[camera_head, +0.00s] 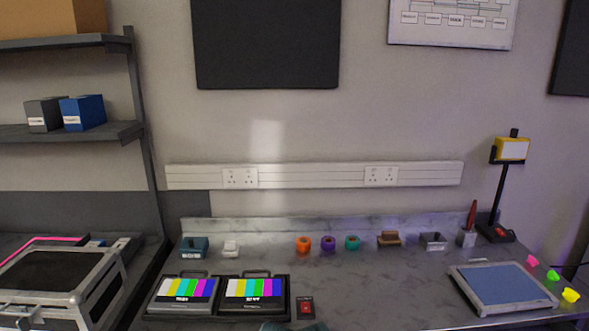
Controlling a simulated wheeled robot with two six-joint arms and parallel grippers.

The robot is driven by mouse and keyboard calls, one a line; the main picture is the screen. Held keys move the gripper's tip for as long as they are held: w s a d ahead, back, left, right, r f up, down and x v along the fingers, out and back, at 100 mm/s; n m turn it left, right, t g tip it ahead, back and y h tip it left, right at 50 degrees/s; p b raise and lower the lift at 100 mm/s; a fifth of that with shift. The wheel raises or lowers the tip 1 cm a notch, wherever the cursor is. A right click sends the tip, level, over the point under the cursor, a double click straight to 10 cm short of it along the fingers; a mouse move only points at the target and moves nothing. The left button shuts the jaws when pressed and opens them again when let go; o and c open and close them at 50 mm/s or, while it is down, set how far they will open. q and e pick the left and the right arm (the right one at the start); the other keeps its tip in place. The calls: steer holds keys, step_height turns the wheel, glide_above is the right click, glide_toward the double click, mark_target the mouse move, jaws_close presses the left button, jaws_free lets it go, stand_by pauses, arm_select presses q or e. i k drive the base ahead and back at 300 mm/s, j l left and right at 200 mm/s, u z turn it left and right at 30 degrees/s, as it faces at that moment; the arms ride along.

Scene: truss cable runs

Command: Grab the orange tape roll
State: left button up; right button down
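The orange tape roll (303,245) stands near the back of the grey worktop (390,285), left of the middle. A purple roll (328,243) is close to its right, and a green roll (352,242) is beyond that. Neither of my grippers can be made out in this view. A dark shape is cut off at the bottom edge, and I cannot tell what it is.
Two cases with colour-bar fronts (178,289) (254,289) sit in a dark tray at front left. A small dark box with a red top (306,308) is beside them. A blue-topped panel (502,285) and a lamp stand (493,190) are at right. The centre is clear.

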mark_target(303, 244)
steer(key=i+l+z, duration=0.1)
steer(key=z, duration=0.4)
steer(key=i+l+z, duration=0.2)
steer(key=z, duration=0.25)
steer(key=l, duration=0.1)
